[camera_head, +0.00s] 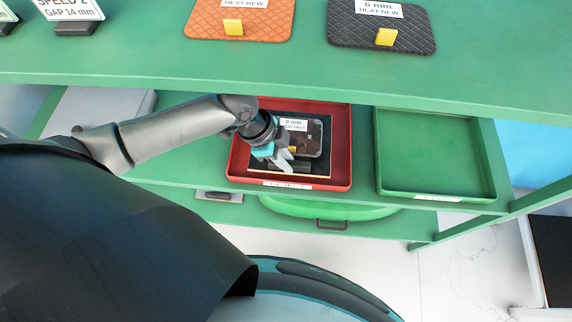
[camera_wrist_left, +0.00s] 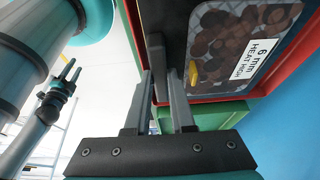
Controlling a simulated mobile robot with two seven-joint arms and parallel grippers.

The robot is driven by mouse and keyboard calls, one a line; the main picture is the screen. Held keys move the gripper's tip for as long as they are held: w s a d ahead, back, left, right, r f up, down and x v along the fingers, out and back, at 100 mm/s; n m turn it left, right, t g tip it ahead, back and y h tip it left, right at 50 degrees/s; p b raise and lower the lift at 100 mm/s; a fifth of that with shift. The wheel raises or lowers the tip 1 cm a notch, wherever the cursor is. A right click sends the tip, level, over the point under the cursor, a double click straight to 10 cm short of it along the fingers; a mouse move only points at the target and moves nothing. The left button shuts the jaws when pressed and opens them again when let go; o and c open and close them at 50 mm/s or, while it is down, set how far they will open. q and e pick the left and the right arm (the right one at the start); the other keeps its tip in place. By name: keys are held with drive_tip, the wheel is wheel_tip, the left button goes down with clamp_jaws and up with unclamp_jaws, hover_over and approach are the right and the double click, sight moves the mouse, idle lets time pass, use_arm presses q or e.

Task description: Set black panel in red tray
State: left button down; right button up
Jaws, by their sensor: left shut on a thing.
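The black panel (camera_head: 319,166) has a pale yellowish edge. It carries a dark patterned sample labelled "6 mm HEAT HIGH" with a small yellow tab, and also shows in the left wrist view (camera_wrist_left: 172,22). In the head view it lies inside the outline of the red tray (camera_head: 342,147); I cannot tell whether it rests fully on the tray floor. My left gripper (camera_head: 288,161) is at the panel's near side, shut on its dark handle. The handle shows between the fingers (camera_wrist_left: 163,95) in the left wrist view. My arm hides the panel's left part.
An empty green tray (camera_head: 437,190) stands right of the red tray on the green shelf. Above, the upper green shelf (camera_head: 300,68) holds an orange quilted pad (camera_head: 265,24) and a black quilted pad (camera_head: 350,32), with yellow tabs. A round green object (camera_head: 330,211) is below.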

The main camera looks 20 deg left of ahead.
use_arm(q)
wheel_tip(320, 180, down, 4)
drive_tip(key=shift+r+b, duration=0.25)
drive_tip(key=shift+b, duration=0.4)
drive_tip(key=shift+w+f, duration=0.2)
drive_tip(key=shift+f, duration=0.05)
drive_tip(key=shift+r, duration=0.1)
drive_tip(key=c, duration=1.1)
unclamp_jaws()
drive_tip(key=shift+o, duration=0.2)
drive_tip(key=p+v, duration=0.2)
drive_tip(key=v, duration=0.5)
drive_tip(key=shift+s+a+r, duration=0.1)
drive_tip(key=shift+a+r, duration=0.1)
